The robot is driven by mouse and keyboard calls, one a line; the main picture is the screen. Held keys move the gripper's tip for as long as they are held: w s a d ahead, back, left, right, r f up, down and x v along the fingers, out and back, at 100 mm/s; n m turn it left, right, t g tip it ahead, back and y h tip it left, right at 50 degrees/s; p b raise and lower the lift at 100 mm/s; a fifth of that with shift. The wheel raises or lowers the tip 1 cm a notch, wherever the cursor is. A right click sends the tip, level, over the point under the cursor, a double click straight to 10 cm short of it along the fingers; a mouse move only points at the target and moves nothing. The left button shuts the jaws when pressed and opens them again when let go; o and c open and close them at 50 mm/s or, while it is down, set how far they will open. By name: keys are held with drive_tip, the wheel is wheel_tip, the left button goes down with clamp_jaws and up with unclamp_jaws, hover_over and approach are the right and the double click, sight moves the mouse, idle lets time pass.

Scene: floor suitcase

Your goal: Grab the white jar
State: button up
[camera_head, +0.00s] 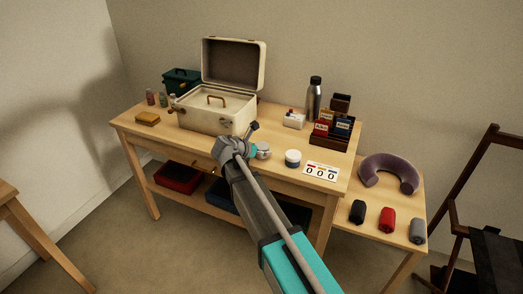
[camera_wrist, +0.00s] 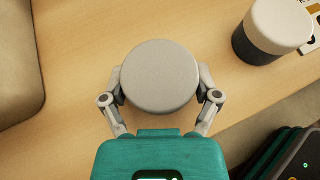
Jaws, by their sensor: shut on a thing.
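A white jar with a plain round lid (camera_wrist: 160,77) fills the middle of the wrist view, seen from above. My gripper (camera_wrist: 161,88) has one finger on each side of it and is shut on it. The jar's sides and base are hidden under its lid. In the head view, the jar (camera_head: 264,150) shows at the front of the table, just right of my gripper (camera_head: 254,148), partly hidden by it. I cannot tell whether it touches the tabletop.
A second jar with a pale lid and dark band (camera_head: 292,158) stands close on the right, also in the wrist view (camera_wrist: 275,28). A number card (camera_head: 321,171) lies beyond it. The open cream case (camera_head: 212,112) stands on the left. The table's front edge is near.

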drive_tip(key=shift+r+p, duration=1.25)
drive_tip(key=shift+r, duration=0.2)
drive_tip(key=s+r+p, duration=0.9)
drive_tip(key=s, duration=0.5)
drive_tip(key=shift+d+r+p, duration=0.3)
drive_tip(key=shift+r+p, duration=0.1)
